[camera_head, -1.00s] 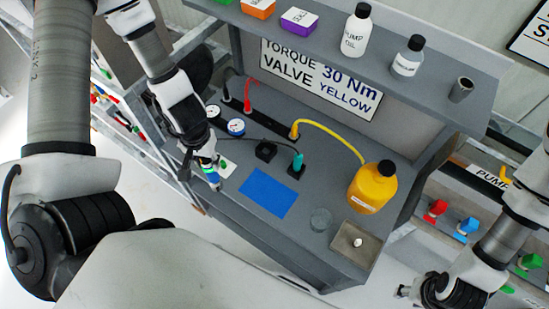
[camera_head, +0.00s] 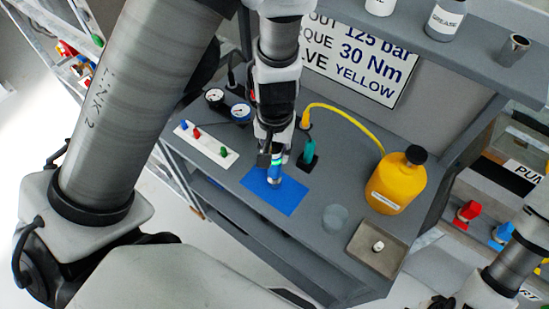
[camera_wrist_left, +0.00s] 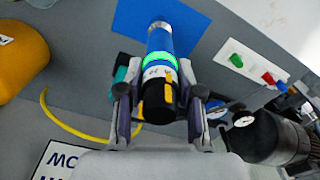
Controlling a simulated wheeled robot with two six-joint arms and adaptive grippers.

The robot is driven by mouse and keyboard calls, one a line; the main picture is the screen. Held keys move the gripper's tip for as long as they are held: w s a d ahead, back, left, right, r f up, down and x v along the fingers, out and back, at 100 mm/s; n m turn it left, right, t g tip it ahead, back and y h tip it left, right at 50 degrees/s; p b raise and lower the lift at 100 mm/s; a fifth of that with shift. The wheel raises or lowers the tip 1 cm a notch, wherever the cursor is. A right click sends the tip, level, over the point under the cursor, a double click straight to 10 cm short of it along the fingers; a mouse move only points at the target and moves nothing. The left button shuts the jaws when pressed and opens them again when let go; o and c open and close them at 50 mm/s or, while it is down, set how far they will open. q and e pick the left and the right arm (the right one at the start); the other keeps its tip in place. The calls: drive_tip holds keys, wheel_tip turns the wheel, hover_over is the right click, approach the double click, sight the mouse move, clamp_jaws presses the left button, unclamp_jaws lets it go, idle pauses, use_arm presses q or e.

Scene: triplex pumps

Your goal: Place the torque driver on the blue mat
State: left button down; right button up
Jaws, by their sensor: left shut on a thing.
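The torque driver (camera_head: 275,168) is a slim cylinder with blue, white and black parts and a glowing green band. My left gripper (camera_head: 270,150) is shut on it, with a finger on each side of its black and white part in the left wrist view (camera_wrist_left: 160,92). The driver is over the blue mat (camera_head: 283,197), its blue end towards the mat's upper part. The mat also shows in the left wrist view (camera_wrist_left: 135,20). I cannot tell whether the driver touches it. My right gripper (camera_head: 437,302) is mostly cut off at the bottom edge.
A yellow bottle (camera_head: 396,185), clear cup (camera_head: 335,218) and square tray (camera_head: 366,262) are to the right. A shelf overhangs the back.

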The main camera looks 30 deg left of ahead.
use_arm(q)
wheel_tip(320, 180, down, 2)
drive_tip(key=shift+a+f, duration=0.1)
drive_tip(key=shift+r, duration=0.2)
use_arm(e)
drive_tip(key=shift+a+f, duration=0.1)
drive_tip(key=shift+f, duration=0.6)
use_arm(q)
drive_tip(key=c, duration=1.1)
unclamp_jaws()
drive_tip(key=shift+f, duration=0.1)
drive_tip(key=o, duration=0.4)
drive_tip(key=shift+c, duration=0.2)
drive_tip(key=shift+r, duration=0.25)
wheel_tip(320, 180, up, 12)
drive_tip(key=shift+f+p, duration=0.1)
drive_tip(key=shift+p, duration=0.9)
use_arm(e)
wheel_tip(320, 180, up, 2)
drive_tip(key=shift+r, duration=0.1)
